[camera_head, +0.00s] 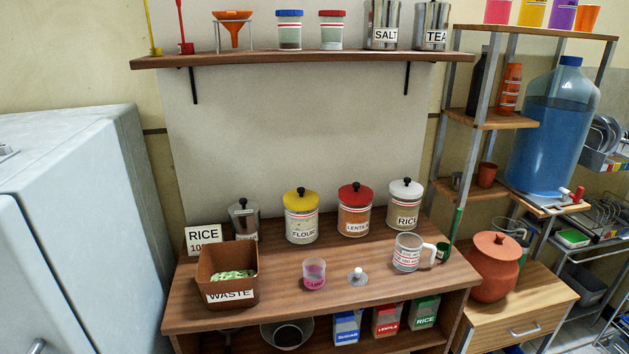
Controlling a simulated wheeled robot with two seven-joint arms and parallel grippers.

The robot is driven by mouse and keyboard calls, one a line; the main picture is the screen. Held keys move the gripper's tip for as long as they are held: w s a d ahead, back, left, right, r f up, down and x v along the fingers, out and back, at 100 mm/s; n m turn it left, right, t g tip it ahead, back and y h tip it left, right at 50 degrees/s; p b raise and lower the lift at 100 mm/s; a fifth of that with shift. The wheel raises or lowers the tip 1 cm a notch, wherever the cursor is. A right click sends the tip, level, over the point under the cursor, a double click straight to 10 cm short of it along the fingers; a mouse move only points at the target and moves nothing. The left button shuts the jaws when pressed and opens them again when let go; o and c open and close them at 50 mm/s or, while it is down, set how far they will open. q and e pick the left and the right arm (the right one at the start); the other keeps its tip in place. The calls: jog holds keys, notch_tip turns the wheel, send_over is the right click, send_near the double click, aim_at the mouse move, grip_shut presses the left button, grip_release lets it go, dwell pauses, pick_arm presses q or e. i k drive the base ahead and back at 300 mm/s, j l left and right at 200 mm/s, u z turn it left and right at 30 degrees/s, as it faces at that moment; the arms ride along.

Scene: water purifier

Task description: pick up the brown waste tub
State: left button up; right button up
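The brown waste tub (227,266) stands on the left part of the wooden counter. It is an open square tub with a white "WASTE" label on its front and some green and white bits inside. Neither of my grippers shows in the head view. Nothing is touching the tub from my side.
A grey fridge (70,230) stands close left of the counter (330,312). Behind the tub are a "RICE" sign (203,238) and a metal canister (244,218). A pink-bottomed cup (314,272) stands to its right. A wall shelf (300,57) hangs above.

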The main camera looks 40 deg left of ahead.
aim_at(227, 274)
jog(key=u, duration=1.75)
